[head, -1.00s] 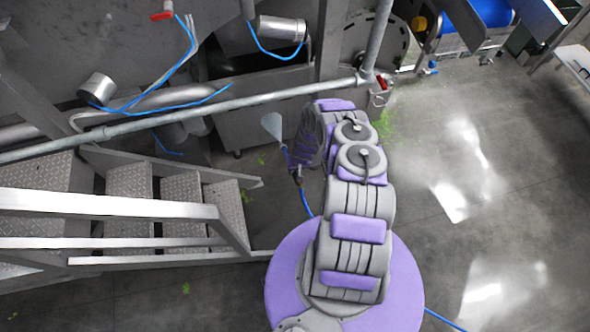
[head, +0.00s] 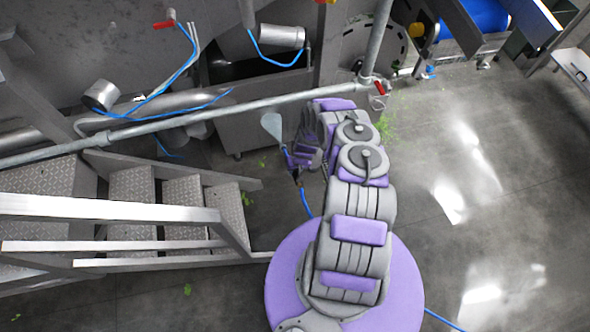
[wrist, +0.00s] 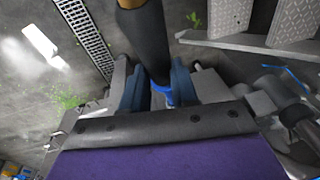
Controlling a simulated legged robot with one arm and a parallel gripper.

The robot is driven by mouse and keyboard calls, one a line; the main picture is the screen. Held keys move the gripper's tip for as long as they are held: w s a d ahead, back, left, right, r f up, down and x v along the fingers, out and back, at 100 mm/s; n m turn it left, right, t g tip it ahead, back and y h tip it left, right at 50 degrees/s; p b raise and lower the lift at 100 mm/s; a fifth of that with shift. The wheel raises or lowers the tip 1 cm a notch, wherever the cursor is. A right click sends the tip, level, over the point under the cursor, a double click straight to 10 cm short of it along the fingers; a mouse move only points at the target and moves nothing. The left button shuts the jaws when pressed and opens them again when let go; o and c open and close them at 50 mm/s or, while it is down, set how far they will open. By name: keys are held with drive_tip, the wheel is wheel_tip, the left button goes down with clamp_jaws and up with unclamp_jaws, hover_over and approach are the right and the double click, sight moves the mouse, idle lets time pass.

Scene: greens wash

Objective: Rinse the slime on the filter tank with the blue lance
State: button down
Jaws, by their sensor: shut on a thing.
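My gripper (wrist: 158,88) is shut on the lance (wrist: 151,45), whose dark shaft stands between the two blue-grey fingers, with a blue part at the grip. In the head view my gripper (head: 304,152) is left of my forearm, and a pale cone (head: 271,126) shows at the lance's upper left end. I cannot tell whether it is nozzle or spray. A blue hose (head: 306,203) runs down from the lance. Large grey steel tank bodies (head: 100,45) fill the upper left; which one is the filter tank is unclear. I see no clear slime on them.
Green bits (head: 386,127) lie on the floor right of my arm, and a few more near the stairs. Metal stairs with a railing (head: 110,207) stand at left. A pipe rail (head: 230,106) crosses before the machinery. Wet floor (head: 470,190) at right is open.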

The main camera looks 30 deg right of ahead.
drive_tip(key=s+d, duration=0.3)
drive_tip(key=d, duration=0.7)
drive_tip(key=s+d, duration=0.2)
drive_tip(key=d, duration=0.8)
drive_tip(key=shift+s+d, duration=0.25)
drive_tip(key=shift+s, duration=0.15)
idle(2.5)
drive_tip(key=shift+r, duration=0.1)
idle(0.6)
drive_tip(key=c, duration=1.4)
unclamp_jaws()
drive_tip(key=c, duration=0.3)
